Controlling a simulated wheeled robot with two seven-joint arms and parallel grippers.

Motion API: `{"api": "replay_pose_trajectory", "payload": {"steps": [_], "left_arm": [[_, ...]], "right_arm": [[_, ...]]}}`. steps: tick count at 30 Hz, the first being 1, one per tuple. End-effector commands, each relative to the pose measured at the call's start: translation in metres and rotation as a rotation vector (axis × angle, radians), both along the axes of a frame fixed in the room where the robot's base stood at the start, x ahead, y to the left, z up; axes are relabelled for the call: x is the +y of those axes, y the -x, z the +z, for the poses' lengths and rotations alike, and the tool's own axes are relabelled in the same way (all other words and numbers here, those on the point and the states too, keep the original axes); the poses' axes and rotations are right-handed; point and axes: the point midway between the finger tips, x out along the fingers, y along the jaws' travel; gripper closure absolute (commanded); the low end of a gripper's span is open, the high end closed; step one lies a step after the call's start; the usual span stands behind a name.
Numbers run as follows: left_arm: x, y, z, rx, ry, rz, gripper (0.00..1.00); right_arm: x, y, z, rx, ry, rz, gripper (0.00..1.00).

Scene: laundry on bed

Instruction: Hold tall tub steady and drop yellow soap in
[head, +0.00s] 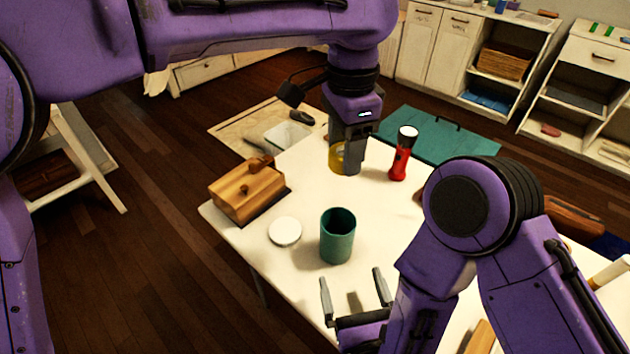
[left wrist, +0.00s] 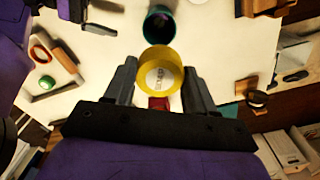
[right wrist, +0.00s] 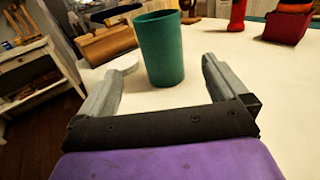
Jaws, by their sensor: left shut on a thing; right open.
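The tall green tub (head: 337,238) stands upright and open-topped on the white table; it also shows in the left wrist view (left wrist: 158,28) and the right wrist view (right wrist: 161,50). The round yellow soap (left wrist: 161,76) has a pale label and sits between the fingers of my left gripper (left wrist: 158,88). In the head view the soap (head: 337,157) is partly hidden by that gripper, at the table's far side, beyond the tub. My right gripper (head: 352,291) is open and empty at the near side of the tub, its fingers pointing at it but not around it.
A white round lid (head: 285,231) lies left of the tub. A wooden box (head: 246,190) sits at the table's left edge. A red flashlight (head: 400,155) stands upright right of my left gripper. Table between soap and tub is clear.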

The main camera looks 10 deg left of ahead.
Motion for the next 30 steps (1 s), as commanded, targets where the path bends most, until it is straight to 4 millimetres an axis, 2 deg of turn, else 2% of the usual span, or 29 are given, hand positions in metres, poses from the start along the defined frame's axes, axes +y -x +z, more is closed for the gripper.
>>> {"api": "replay_pose_trajectory", "payload": {"steps": [5,15,18,24,30], "left_arm": [[-0.001,0.001,0.004,0.002,-0.001,-0.014,0.76],[-0.001,0.001,0.003,0.002,-0.001,-0.011,0.76],[-0.001,0.001,0.003,0.002,-0.001,-0.010,0.76],[-0.001,0.001,0.003,0.002,-0.001,-0.010,0.76],[-0.001,0.001,0.003,0.002,-0.001,-0.010,0.76]], "right_arm": [[0.004,-0.016,0.001,-0.002,-0.005,-0.007,0.00],[0.024,-0.087,0.001,-0.002,-0.003,-0.007,0.00],[0.030,-0.101,0.000,-0.002,-0.002,-0.003,0.00],[0.034,-0.115,0.000,0.000,-0.001,-0.002,0.00],[0.034,-0.115,0.000,0.000,-0.001,-0.001,0.00]]}}
